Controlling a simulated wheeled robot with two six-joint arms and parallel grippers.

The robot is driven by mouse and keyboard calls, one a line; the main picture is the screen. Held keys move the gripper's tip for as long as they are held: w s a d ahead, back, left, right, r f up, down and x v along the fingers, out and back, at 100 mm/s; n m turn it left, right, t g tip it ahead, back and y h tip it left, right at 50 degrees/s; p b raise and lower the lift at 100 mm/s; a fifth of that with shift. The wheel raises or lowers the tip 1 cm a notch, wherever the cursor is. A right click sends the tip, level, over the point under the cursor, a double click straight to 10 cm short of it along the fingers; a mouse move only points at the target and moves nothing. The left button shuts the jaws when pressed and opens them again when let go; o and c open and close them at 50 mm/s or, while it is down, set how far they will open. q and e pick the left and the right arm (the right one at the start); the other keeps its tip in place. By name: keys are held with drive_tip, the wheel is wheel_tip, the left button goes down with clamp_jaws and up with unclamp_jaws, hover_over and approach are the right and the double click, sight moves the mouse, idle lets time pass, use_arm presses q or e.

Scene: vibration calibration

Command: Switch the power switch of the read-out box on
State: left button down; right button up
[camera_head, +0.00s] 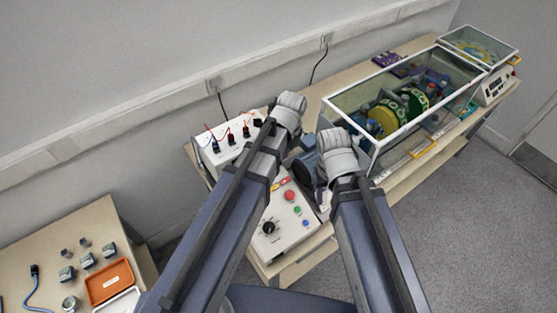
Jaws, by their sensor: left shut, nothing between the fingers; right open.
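A white box (212,158) with a row of plugged-in red, blue and black leads stands at the back left of the long bench. It looks like the read-out box, but I cannot make out its power switch. My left gripper (290,108) is at this box's right end, shut and empty. My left forearm crosses in front of the box. My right gripper (338,160) is open, left of the glass-sided case and above the bench. Its fingers are largely hidden behind the wrist. I cannot tell whether either gripper touches anything.
A white control box (290,232) with a black knob, red and green buttons sits between my forearms. A glass-sided case (345,88) holds green and yellow machinery. A white meter box (494,88) is far right. An orange tray (108,282) and small parts lie on the left table.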

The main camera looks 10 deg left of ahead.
use_arm(q)
drive_tip(key=shift+f, duration=0.1)
idle(0.4)
drive_tip(key=f+b, duration=0.6)
drive_tip(key=w+f+b, duration=0.1)
drive_tip(key=f+b, duration=0.3)
drive_tip(key=shift+a, duration=0.4)
drive_tip(key=shift+w+a+f, duration=0.1)
drive_tip(key=shift+w+a, duration=1.05)
drive_tip(key=shift+w, duration=0.05)
drive_tip(key=shift+w+a, duration=0.2)
drive_tip(key=shift+a, duration=0.1)
drive_tip(key=shift+w+a+f+b, duration=0.15)
drive_tip(key=shift+a+f+b, duration=0.05)
drive_tip(key=shift+b, duration=0.25)
drive_tip(key=shift+r, duration=0.25)
